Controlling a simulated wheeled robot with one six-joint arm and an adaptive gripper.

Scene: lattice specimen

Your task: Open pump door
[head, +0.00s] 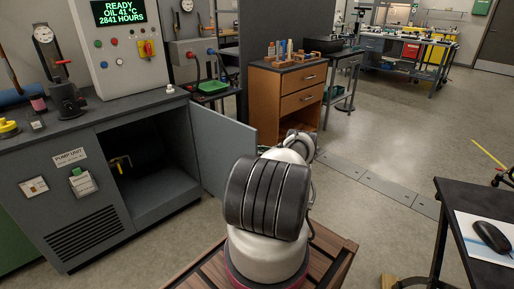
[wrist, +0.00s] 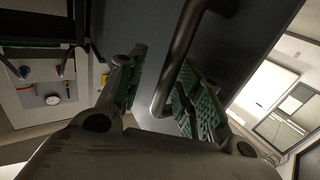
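The grey pump unit (head: 70,200) stands at the left in the head view. Its door (head: 224,158) is swung wide open to the right of the dark, open compartment. In the wrist view the door panel (wrist: 240,45) fills the upper middle, with a metal bar handle (wrist: 181,62) on it. My gripper (wrist: 160,88) is open, its green-padded fingers apart on either side of the handle. The handle lies nearer the right finger; whether they touch I cannot tell. In the head view my arm hides the gripper and handle.
Inside the compartment is a yellow-handled valve (head: 121,162). A wooden drawer cabinet (head: 288,98) stands behind the door. A black desk (head: 455,190) with a mouse is at the right. The floor between is clear.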

